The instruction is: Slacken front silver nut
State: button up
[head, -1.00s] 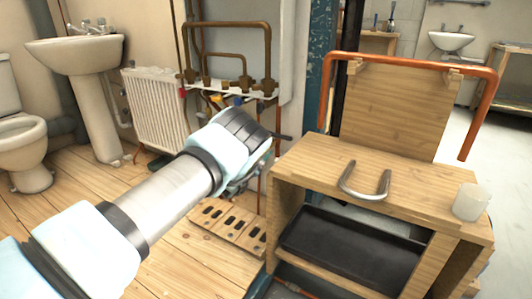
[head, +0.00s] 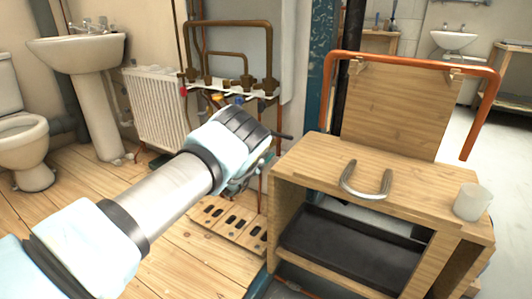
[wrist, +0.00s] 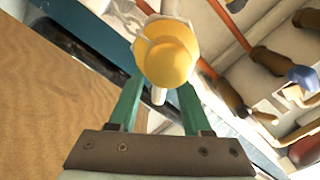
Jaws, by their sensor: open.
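My gripper (wrist: 160,92) shows in the wrist view with two green fingers, spread apart. A pale yellow, hollow, cup-like piece (wrist: 168,60) with a notched rim stands at the fingertips, in front of the gap. I cannot tell if it touches the fingers or what it belongs to. In the head view my wrist covers most of the gripper, which is in front of the pipework by the radiator. Copper pipes with brass-coloured valves (head: 230,85) sit on a white bracket there. I cannot pick out a front silver nut for certain in either view.
A wooden bench (head: 300,165) at right carries a U-shaped metal piece (head: 366,192), a translucent cup (head: 472,202) and a bent copper pipe (head: 410,63). A black tray (head: 350,245) sits inside it. A white radiator (head: 155,110), basin (head: 75,52) and toilet (head: 25,140) stand at left.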

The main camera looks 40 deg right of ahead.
jog(key=p+v, duration=0.3)
jog(key=v, duration=0.8)
jog(key=shift+w, duration=0.1)
